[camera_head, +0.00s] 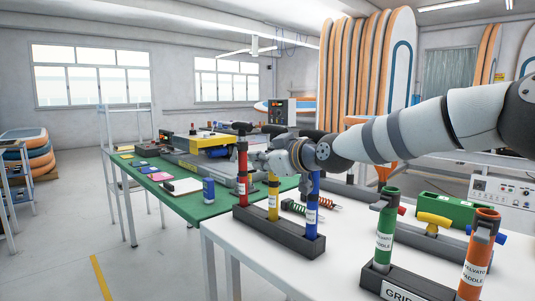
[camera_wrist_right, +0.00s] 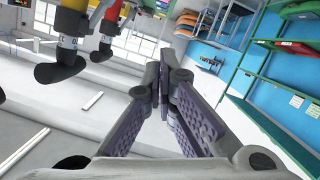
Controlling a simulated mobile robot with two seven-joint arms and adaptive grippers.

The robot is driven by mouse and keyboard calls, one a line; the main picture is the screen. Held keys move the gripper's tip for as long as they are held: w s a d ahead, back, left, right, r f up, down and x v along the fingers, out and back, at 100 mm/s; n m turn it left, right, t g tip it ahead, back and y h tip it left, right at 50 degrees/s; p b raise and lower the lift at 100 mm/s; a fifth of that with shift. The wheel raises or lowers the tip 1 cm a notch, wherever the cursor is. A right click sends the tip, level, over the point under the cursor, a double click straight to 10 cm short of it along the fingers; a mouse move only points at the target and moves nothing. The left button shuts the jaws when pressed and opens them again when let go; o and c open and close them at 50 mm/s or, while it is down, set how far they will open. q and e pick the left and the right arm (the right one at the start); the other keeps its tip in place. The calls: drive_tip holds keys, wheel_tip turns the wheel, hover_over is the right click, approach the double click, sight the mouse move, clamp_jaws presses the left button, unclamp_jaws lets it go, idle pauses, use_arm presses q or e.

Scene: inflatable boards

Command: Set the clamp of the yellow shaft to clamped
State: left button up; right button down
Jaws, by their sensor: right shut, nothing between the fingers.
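The yellow shaft (camera_head: 273,198) stands upright in a dark rack (camera_head: 280,236) between a red shaft (camera_head: 242,172) and a blue shaft (camera_head: 312,206). Its upper end is partly hidden by my right gripper and wrist. My right gripper (camera_head: 254,160) is level with the shaft tops, reaching left behind the yellow shaft's upper part. In the right wrist view its fingers (camera_wrist_right: 162,88) are shut and empty. There a yellow shaft (camera_wrist_right: 69,24) with a black end shows at upper left, apart from the fingers. The clamp's setting is too small to tell.
The rack stands on a white table (camera_head: 345,265). A green shaft (camera_head: 384,238) and an orange shaft (camera_head: 474,262) stand in another rack at right. A green table (camera_head: 200,205) behind holds a blue can (camera_head: 208,190) and a machine.

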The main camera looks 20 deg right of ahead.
drive_tip(key=s, duration=0.3)
drive_tip(key=shift+r, duration=0.1)
drive_tip(key=s+a+f+m+g, duration=0.1)
drive_tip(key=s+a+f+g, duration=0.15)
drive_tip(key=f, duration=0.65)
drive_tip(key=s+a+f+g, duration=0.1)
drive_tip(key=s+a+f, duration=0.15)
drive_tip(key=f, duration=0.75)
drive_tip(key=s+a+f+m+g+h, duration=0.1)
drive_tip(key=s+f+g, duration=0.2)
drive_tip(key=s+f, duration=0.6)
drive_tip(key=s+a+f+m+g, duration=0.1)
drive_tip(key=s+f+m+g, duration=0.1)
drive_tip(key=s+f, duration=0.6)
drive_tip(key=s+f+m+g, duration=0.1)
drive_tip(key=s+f+g, duration=0.3)
drive_tip(key=s+f, duration=0.7)
drive_tip(key=s+d+m+g+h, duration=0.1)
drive_tip(key=s+d+g, duration=0.1)
drive_tip(key=s, duration=1)
drive_tip(key=s+d+f+m+g+h, duration=0.1)
drive_tip(key=s+g+h, duration=0.1)
drive_tip(key=s, duration=1)
drive_tip(key=shift+d+f+g, duration=0.15)
drive_tip(key=shift+d+g, duration=0.2)
drive_tip(key=shift+d, duration=0.05)
